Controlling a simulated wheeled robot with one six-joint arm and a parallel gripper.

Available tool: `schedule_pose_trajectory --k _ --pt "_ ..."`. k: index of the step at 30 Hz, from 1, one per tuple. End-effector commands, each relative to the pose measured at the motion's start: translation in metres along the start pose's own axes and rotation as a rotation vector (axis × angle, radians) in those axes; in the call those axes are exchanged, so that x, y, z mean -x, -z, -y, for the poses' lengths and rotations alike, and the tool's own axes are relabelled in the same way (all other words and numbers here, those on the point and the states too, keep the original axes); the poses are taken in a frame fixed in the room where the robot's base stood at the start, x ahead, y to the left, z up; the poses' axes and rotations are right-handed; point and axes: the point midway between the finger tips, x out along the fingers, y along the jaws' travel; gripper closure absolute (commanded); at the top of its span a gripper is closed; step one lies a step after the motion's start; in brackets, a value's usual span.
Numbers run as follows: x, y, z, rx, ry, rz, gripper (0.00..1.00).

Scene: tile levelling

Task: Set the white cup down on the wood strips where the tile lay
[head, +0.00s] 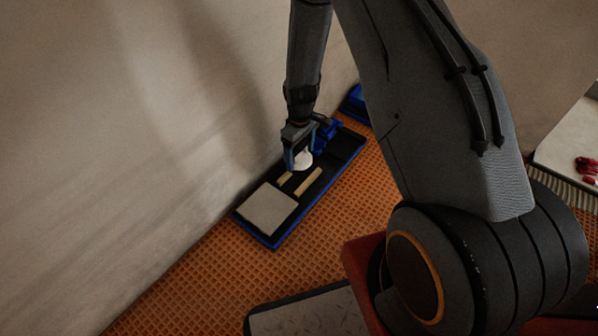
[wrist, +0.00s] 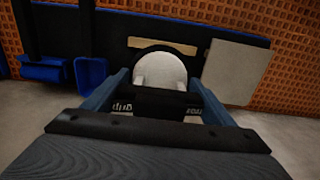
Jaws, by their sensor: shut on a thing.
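My gripper (head: 299,157) is shut on the white cup (head: 304,160) above the dark bed of the long blue-rimmed tray (head: 257,237). In the wrist view, the cup (wrist: 160,72) sits between the two blue fingers of my gripper (wrist: 160,80). Two pale wood strips lie on the tray: one strip (head: 309,181) is clear, and the other strip (head: 285,178) is partly hidden near my gripper. One strip (wrist: 162,46) shows just beyond the cup in the wrist view. I cannot tell whether the cup touches the strips.
A square grey tile (head: 267,208) lies at the near end of the tray, beside the strips. Blue bins (wrist: 90,76) stand near the other end. The wall (head: 130,130) runs close along the tray's left side. Orange grid flooring (head: 190,285) is clear in front.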

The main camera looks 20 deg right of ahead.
Motion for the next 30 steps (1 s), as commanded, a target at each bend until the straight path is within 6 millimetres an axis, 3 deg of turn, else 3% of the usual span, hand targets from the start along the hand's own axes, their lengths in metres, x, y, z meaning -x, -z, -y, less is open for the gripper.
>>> schedule_pose_trajectory --k 1,8,15,28,29,30 --pt "-0.012 0.001 0.0 0.0 0.0 0.001 0.48" --pt "-0.031 0.001 0.0 -0.001 0.0 0.0 0.48" --pt "-0.068 0.001 0.0 -0.001 0.0 0.0 0.48" --pt "-0.073 0.0 0.0 -0.002 0.0 0.0 0.48" --pt "-0.074 0.0 0.0 -0.002 0.0 0.0 0.2" --pt "-0.073 0.0 0.0 -0.002 0.0 0.0 0.14"
